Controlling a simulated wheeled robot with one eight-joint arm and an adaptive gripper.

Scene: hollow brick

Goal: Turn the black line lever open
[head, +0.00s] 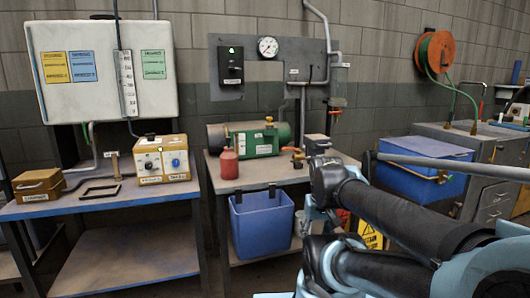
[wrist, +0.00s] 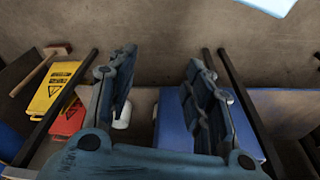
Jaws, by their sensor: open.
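I cannot pick out the black line lever for certain. Grey pipework (head: 303,100) runs down the wall panel behind the middle bench, with a small regulator-like fitting (head: 337,103) beside it. Small orange and red handles (head: 297,155) show at the right end of the green compressor, but no black lever is clear there. My gripper (wrist: 162,68) is open in the wrist view, with nothing between its fingers, and points down toward the floor. In the head view my dark arm covers the lower right, and my gripper cannot be made out there.
The middle bench carries the green compressor (head: 252,138) and a red bottle (head: 228,164). A blue bin (head: 261,226) hangs below its front; a blue chest (head: 424,180) stands right.

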